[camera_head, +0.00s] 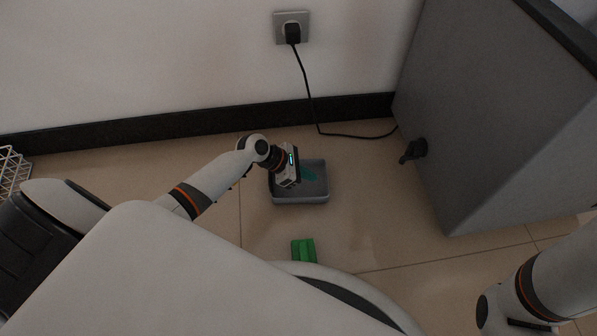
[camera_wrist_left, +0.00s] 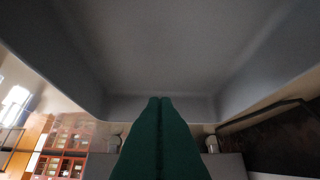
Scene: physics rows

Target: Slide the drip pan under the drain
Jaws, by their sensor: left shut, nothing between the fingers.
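The drip pan (camera_head: 302,199) is a shallow grey tray on the tiled floor, in the middle of the head view. The drain (camera_head: 413,151) is a black spigot low on the side of a grey cabinet, to the right of the pan and apart from it. My left gripper (camera_head: 309,175) has its teal fingers shut and empty, inside the pan's outline. In the left wrist view the pan's grey inside (camera_wrist_left: 160,50) fills the upper part, with the shut fingers (camera_wrist_left: 160,100) in front of it. Whether they touch the pan is unclear. My right gripper is out of view.
The large grey cabinet (camera_head: 490,110) stands at the right. A black cable runs from the wall plug (camera_head: 292,32) down to the floor behind the pan. A green object (camera_head: 303,250) lies in front of the pan. A white wire rack (camera_head: 12,172) stands far left. Floor between pan and drain is clear.

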